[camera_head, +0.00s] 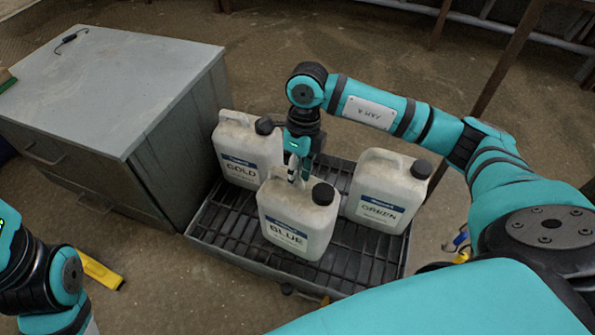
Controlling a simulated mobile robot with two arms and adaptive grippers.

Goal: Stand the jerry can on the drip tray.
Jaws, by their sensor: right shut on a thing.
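The black drip tray (222,241) with a slatted grate lies on the floor. A white jerry can labelled BLUE (297,218) is upright over the tray's front middle. My right gripper (298,176) points down and is shut on its top handle. I cannot tell whether its base touches the grate. A white can labelled GOLD (239,160) stands at the back left of the tray. Another white can (385,200), its label apparently GREEN, stands at the right. All have black caps. My left arm shows at the lower left; its gripper is out of the picture.
A grey cabinet (112,85) stands close to the tray's left side, with a small dark cable-like item (72,40) on top. A yellow object (101,270) lies on the floor at the left. A brown post (505,60) rises behind the tray at the right.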

